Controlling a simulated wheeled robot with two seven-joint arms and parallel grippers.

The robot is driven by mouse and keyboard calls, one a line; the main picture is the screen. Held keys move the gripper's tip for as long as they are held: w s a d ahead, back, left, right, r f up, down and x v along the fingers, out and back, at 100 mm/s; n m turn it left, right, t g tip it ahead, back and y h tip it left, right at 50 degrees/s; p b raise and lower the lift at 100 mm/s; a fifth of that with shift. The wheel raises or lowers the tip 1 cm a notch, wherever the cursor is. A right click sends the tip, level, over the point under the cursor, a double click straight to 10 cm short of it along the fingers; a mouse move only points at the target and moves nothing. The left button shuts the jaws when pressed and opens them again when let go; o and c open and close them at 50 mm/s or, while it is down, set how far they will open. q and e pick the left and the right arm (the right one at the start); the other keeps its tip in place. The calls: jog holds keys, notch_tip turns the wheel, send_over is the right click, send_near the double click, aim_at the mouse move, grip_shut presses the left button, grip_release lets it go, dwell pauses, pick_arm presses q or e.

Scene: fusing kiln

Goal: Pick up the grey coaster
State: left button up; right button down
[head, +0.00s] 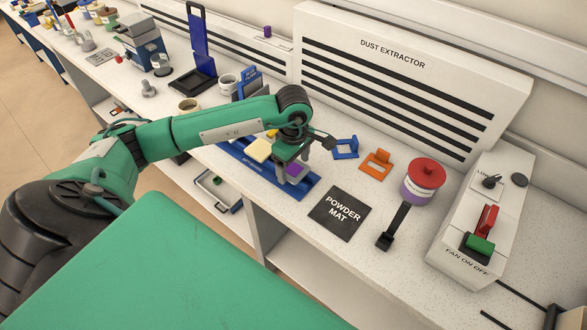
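My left arm reaches in from the left over the white bench. Its gripper (287,160) points down over a long blue tray (308,186). A cream square piece (258,150) lies in the tray left of the gripper. A purple piece (294,171) shows right under the gripper; I cannot tell whether the fingers touch it. I cannot make out a grey coaster; the gripper and forearm hide part of the tray. The gap between the fingers is too small to see. My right gripper is not in view.
A black powder mat (340,213) lies right of the tray. The dust extractor (390,75) stands along the back.

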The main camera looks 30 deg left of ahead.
pick_arm(q)
jog(key=c, duration=0.7)
jog(key=shift+c, duration=0.3)
jog(key=shift+r, duration=0.1)
